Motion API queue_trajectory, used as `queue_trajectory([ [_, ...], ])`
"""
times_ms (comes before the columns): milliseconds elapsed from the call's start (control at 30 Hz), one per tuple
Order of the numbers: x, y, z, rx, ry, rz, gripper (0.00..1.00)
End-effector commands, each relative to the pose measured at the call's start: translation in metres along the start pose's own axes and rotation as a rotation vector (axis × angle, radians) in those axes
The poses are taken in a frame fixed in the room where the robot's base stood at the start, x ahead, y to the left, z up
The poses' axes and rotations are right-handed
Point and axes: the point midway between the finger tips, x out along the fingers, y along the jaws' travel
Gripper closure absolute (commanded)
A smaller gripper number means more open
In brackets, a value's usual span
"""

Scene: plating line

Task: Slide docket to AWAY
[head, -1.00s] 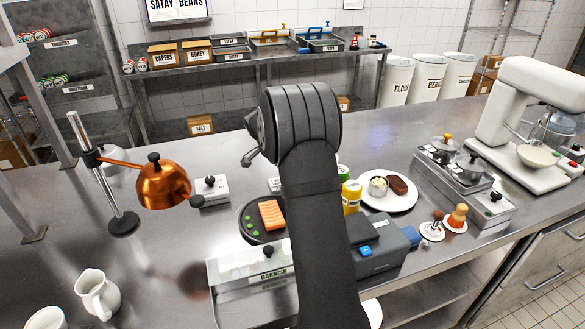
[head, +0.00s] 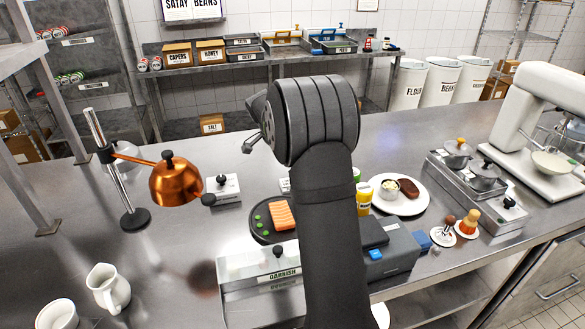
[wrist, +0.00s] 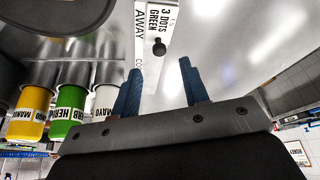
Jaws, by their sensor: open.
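The docket (wrist: 160,18) is a white card reading "3 DOTS GREEN" in the wrist view, with a black knob (wrist: 158,46) at its lower end. It lies beside a pale strip marked "AWAY" (wrist: 140,24), with lettering starting "CO" further down. My gripper (wrist: 160,68) is open, its two blue fingers apart and nothing between them. The knob appears just past the fingertips, between their lines; I cannot tell the height gap. In the head view my arm hides the gripper; a bit of white lettered surface (head: 285,185) shows beside it, possibly the docket's strip.
Mango, herb and mayo bottles (wrist: 72,105) stand left in the wrist view. The left counter has bare room.

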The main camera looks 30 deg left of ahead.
Motion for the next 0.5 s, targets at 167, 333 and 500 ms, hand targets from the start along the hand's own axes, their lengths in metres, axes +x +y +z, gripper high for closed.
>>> queue_trajectory([
  [167, -0.047, -0.001, 0.000, 0.000, 0.002, -0.005, 0.59],
  [333, -0.082, -0.001, 0.000, 0.000, 0.002, -0.004, 0.59],
  [500, -0.104, -0.001, 0.000, -0.001, 0.001, -0.002, 0.59],
])
